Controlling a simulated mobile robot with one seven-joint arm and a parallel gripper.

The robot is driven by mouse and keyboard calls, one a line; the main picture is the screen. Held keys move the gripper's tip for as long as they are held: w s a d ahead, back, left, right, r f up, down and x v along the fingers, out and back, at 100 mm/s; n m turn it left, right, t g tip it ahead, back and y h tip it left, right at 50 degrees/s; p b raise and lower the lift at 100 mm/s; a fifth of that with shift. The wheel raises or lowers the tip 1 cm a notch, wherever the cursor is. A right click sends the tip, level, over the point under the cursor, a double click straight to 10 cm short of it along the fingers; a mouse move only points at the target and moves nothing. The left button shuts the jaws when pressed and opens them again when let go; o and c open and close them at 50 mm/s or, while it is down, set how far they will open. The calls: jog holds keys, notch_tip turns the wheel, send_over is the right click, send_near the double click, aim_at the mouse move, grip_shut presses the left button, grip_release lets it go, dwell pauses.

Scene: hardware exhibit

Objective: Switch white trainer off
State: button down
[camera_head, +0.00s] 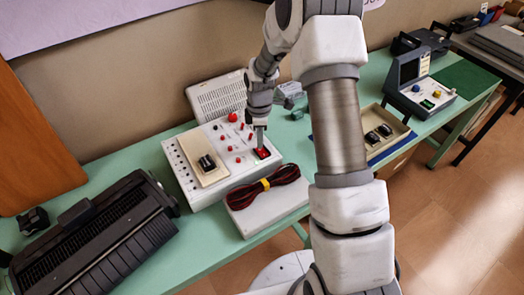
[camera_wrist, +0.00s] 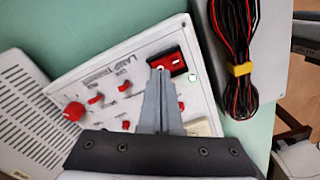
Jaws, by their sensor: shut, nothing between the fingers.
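The white trainer (camera_head: 218,138) is a sloped white panel box with red knobs and small red switches, standing on the green bench. In the wrist view its panel (camera_wrist: 85,75) carries printed lettering. A red rocker switch in a black frame (camera_head: 263,153) sits near the panel's right edge; it also shows in the wrist view (camera_wrist: 172,61). My gripper (camera_head: 260,145) is shut and empty, pointing down with its tips at the switch. In the wrist view the fingertips (camera_wrist: 160,72) overlap the switch's near left part. I cannot tell whether they touch it, or which side is pressed.
A white box with a bundle of red and black cables (camera_head: 263,187) lies in front of the trainer. A grey vented case (camera_head: 213,97) stands behind it. A black machine (camera_head: 98,240) is at left; a tray (camera_head: 380,135) and a grey instrument (camera_head: 418,90) are at right.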

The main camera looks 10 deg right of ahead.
aim_at(263, 155)
jog(key=shift+f+b, duration=0.5)
jog(key=shift+f, duration=0.3)
dwell(0.4)
jog(key=shift+r+p, duration=2.2)
jog(key=shift+r, duration=1.35)
jog(key=shift+r, duration=0.1)
jog(key=s+r+m+t, duration=0.1)
jog(key=s+r+m, duration=0.35)
jog(key=r, duration=0.55)
jog(key=s+r+m+t, duration=0.25)
jog(key=s+r, duration=0.35)
jog(key=r, duration=0.5)
jog(key=s+r+m+t, duration=0.1)
jog(key=s+r+m, duration=0.2)
jog(key=s, duration=0.5)
jog(key=s+r+m+t, duration=0.1)
jog(key=s+r+m, duration=0.2)
jog(key=s+m, duration=0.2)
jog(key=s, duration=0.3)
jog(key=shift+s+r+m, duration=0.15)
jog(key=shift+s+m, duration=0.1)
jog(key=shift+m, duration=0.05)
